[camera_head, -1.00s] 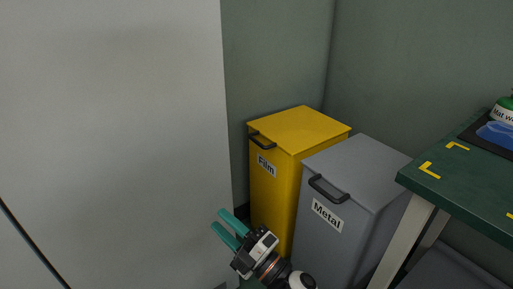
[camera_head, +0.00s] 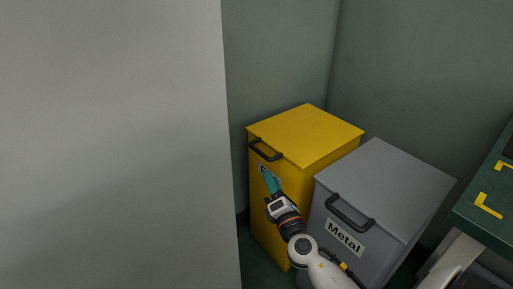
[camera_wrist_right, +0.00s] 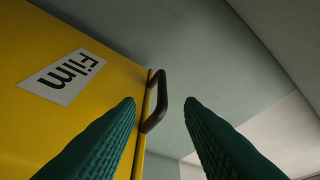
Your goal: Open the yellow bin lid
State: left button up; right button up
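The yellow bin (camera_head: 285,185) stands in the corner, and its flat yellow lid (camera_head: 308,135) lies closed on top. A dark bar handle (camera_head: 264,150) sits at the lid's front edge. My right gripper (camera_head: 268,180) is in front of the bin, just below the handle, and partly covers the label. In the right wrist view the two green fingers (camera_wrist_right: 160,115) are apart with nothing between them. The handle (camera_wrist_right: 155,100) shows beyond the fingertips, roughly between them, and the "Film" label (camera_wrist_right: 62,76) is to the left. My left gripper is not in view.
A grey bin marked "Metal" (camera_head: 385,190) stands close to the right of the yellow bin, with its own dark handle. A pale grey panel (camera_head: 110,140) fills the left side. A green-topped table (camera_head: 490,195) is at the right edge.

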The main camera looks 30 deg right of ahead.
aim_at(260, 151)
jog(key=x, duration=1)
jog(key=shift+w+r+p, duration=0.25)
jog(key=shift+w+p, duration=0.15)
grip_shut()
